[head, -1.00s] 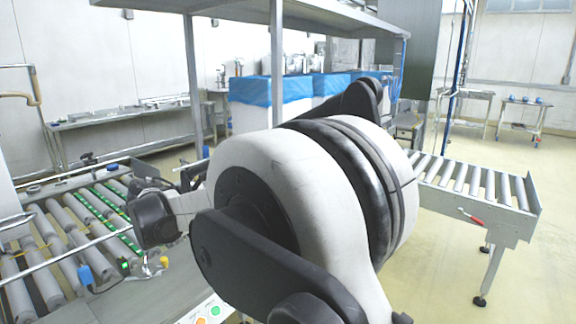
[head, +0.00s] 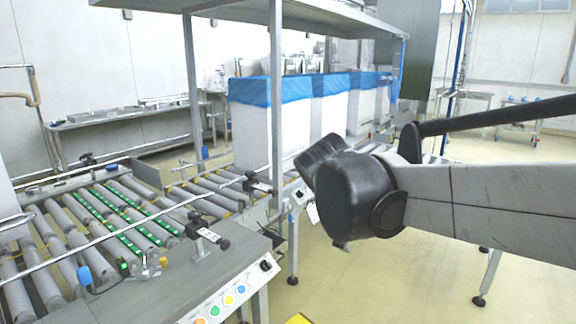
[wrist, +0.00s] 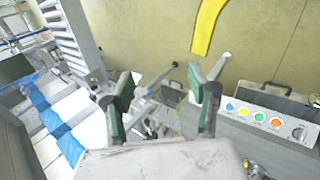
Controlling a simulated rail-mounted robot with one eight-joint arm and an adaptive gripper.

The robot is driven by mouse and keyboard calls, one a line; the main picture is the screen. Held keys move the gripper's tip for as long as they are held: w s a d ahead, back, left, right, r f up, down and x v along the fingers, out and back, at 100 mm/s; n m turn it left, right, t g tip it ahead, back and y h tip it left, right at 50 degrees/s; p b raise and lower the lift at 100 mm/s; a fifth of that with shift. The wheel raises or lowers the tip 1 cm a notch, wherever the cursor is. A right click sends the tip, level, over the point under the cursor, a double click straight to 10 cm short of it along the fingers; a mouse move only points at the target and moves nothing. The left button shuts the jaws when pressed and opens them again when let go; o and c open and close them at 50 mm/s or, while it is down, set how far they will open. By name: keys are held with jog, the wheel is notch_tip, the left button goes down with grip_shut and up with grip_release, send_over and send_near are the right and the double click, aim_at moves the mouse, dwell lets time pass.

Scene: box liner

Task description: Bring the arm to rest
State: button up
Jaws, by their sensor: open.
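My gripper (wrist: 164,108) shows in the wrist view with its two fingers apart and nothing between them. Behind and below the fingers are parts of the conveyor line. In the head view my arm reaches in from the right edge, with a dark rounded joint near the middle. The gripper's fingers cannot be made out in the head view.
A roller conveyor (head: 70,215) stands at left, with a button panel (head: 225,300) at its front; the panel also shows in the wrist view (wrist: 262,117). White boxes with blue liners (head: 250,92) stand behind. A metal shelf frame (head: 276,130) rises mid-picture. Pale floor (head: 400,285) is open at front right.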

jog(key=s+d+f+m+y, duration=0.1)
jog(key=s+d+f+m, duration=0.2)
jog(key=s, duration=0.4)
jog(key=s+d+f+m+y, duration=0.2)
jog(key=s+m, duration=0.2)
jog(key=s, duration=0.2)
jog(key=s+d+f+m+y, duration=0.1)
jog(key=s+d+f+m, duration=0.2)
jog(key=s, duration=0.4)
notch_tip(320, 180, up, 15)
jog(key=a+m+t+p, duration=0.1)
jog(key=p, duration=1.4)
jog(key=shift+w+a, duration=0.15)
